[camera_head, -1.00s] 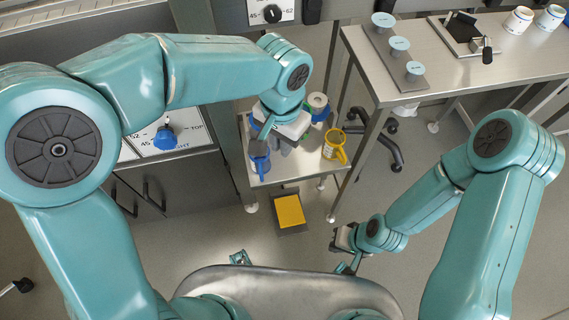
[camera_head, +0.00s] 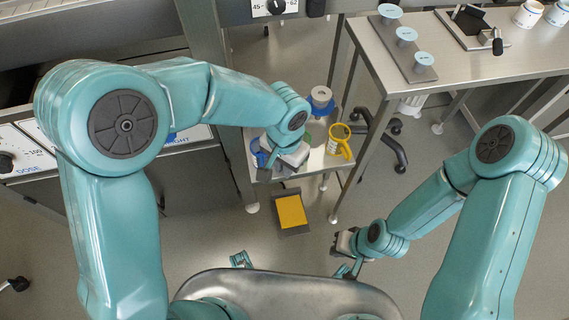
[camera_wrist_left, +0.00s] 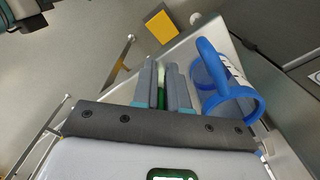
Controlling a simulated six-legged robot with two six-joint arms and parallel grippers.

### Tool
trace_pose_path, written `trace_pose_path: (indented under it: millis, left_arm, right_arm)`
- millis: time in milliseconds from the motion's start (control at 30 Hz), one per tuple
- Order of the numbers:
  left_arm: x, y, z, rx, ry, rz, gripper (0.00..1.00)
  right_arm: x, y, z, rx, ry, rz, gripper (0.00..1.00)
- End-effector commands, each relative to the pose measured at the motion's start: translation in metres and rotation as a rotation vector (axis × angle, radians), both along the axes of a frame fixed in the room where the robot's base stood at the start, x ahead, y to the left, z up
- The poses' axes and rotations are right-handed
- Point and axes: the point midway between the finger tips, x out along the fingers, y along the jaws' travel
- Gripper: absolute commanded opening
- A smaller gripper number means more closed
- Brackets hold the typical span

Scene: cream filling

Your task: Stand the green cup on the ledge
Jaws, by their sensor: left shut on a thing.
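My left gripper (camera_head: 268,170) is over the small steel side table (camera_head: 315,160), pointing down. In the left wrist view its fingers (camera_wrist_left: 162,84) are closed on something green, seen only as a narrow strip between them. A blue mug (camera_wrist_left: 228,100) with a large handle is just right of the fingers; in the head view only a bit of blue shows beside the gripper. My right gripper (camera_head: 345,262) hangs low over the floor, far from the cups; its jaws are unclear. I cannot tell which surface is the ledge.
A yellow mug (camera_head: 339,140) and a pale jar with a blue base (camera_head: 320,101) stand on the side table. A yellow pad (camera_head: 291,211) lies below it. A steel bench (camera_head: 450,75) at right holds several blue discs and white jars.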

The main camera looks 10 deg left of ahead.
Motion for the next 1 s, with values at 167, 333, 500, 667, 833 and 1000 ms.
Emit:
trace_pose_path:
  millis: [167,333,500,667,833,1000]
  left_arm:
    - [0.0,0.0,-0.003,0.0,0.0,0.0,0.36]
    - [0.0,0.0,-0.003,0.0,0.0,0.0,0.39]
    - [0.0,0.0,0.001,0.0,0.0,0.0,0.39]
    - [0.001,0.0,0.025,0.0,-0.004,0.0,0.39]
    - [0.001,0.0,0.067,-0.002,-0.006,0.0,0.39]
    - [0.0,0.0,0.1,-0.001,-0.003,0.0,0.39]
  right_arm:
    - [0.0,0.0,-0.003,0.0,0.0,0.0,0.0]
    - [0.0,0.0,-0.002,0.0,0.0,0.0,0.0]
    - [0.0,0.0,0.001,0.0,0.0,0.0,0.0]
    - [0.0,0.0,0.009,0.0,0.0,0.0,0.0]
    - [0.0,0.0,0.02,0.0,0.0,0.0,0.0]
    - [0.0,0.0,0.028,0.0,0.0,0.0,0.0]
